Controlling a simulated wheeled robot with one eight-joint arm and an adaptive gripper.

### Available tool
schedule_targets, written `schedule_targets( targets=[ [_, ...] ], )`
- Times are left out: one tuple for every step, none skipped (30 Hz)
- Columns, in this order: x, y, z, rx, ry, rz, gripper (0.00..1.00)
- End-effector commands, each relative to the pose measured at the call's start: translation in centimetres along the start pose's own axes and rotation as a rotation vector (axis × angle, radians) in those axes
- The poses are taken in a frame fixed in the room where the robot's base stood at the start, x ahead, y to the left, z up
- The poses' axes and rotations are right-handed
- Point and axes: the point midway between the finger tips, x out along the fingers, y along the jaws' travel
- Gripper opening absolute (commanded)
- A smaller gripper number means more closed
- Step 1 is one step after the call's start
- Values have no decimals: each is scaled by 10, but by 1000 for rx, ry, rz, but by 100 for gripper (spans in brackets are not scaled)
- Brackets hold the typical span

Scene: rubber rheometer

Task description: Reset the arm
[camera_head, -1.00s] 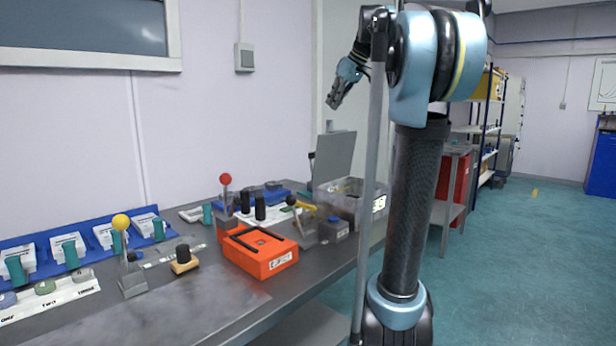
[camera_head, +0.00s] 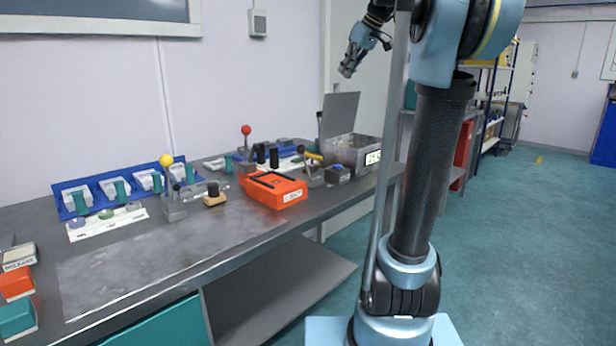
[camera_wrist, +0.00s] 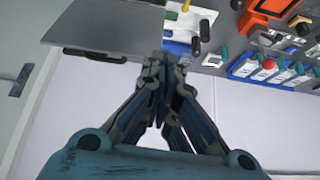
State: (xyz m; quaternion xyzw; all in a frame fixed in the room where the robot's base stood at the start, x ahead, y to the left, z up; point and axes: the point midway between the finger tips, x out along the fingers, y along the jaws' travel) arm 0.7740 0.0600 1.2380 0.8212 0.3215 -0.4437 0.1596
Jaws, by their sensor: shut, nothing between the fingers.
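My gripper (camera_head: 348,68) is raised in the air above the right part of the bench, in front of the pale wall. In the wrist view my gripper (camera_wrist: 165,65) has its fingers together, with nothing between them. My arm stands upright at the right of the head view and bends over at the top. The gripper is clear of the things on the bench, and the raised grey lid (camera_head: 340,114) stands below it.
The grey bench (camera_head: 160,250) holds an orange device (camera_head: 275,188), a grey box (camera_head: 352,150), a blue rack (camera_head: 75,212) and levers with a yellow ball (camera_head: 166,160) and a red ball (camera_head: 246,130). The green floor (camera_head: 510,260) at right is clear.

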Motion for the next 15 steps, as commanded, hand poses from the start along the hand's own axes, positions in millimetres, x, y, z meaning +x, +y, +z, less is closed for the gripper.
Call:
schedule_targets(
  targets=[
    [5,-5,7,7,-7,-1,0],
    [6,-8,11,13,-11,0,0],
    [8,-11,17,22,-17,2,0],
    [9,-14,23,28,-22,4,0],
    [10,-17,28,35,-27,5,0],
    [13,-21,36,46,-34,7,0],
    [16,-24,42,54,-40,9,0],
    [18,-26,48,64,-46,11,0],
    [22,-30,57,76,-55,14,0],
    [25,-33,65,87,-62,17,0],
    [28,-36,73,98,-69,20,0],
    [34,-42,85,116,-80,24,0],
    [38,-46,96,128,-90,28,0],
    [43,-50,107,144,-99,32,0],
    [51,-57,124,166,-115,39,0]
  ],
)
